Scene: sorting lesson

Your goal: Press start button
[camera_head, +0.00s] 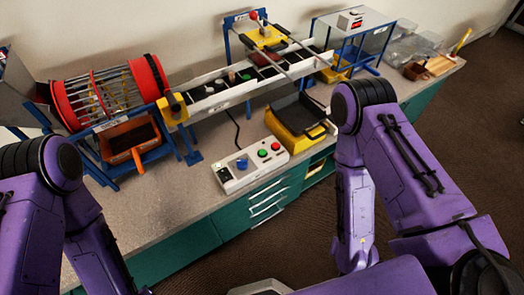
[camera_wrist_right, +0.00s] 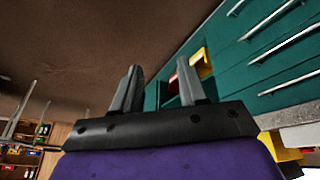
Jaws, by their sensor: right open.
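A white control box (camera_head: 249,164) sits near the bench's front edge in the head view.
The bench top (camera_head: 200,185) is bare left of the box. A red-ended drum (camera_head: 105,92), an orange bin (camera_head: 128,140), a conveyor (camera_head: 225,90) and a yellow case (camera_head: 296,125) stand behind and beside it. Teal drawers (camera_head: 266,203) with handles lie below the edge.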

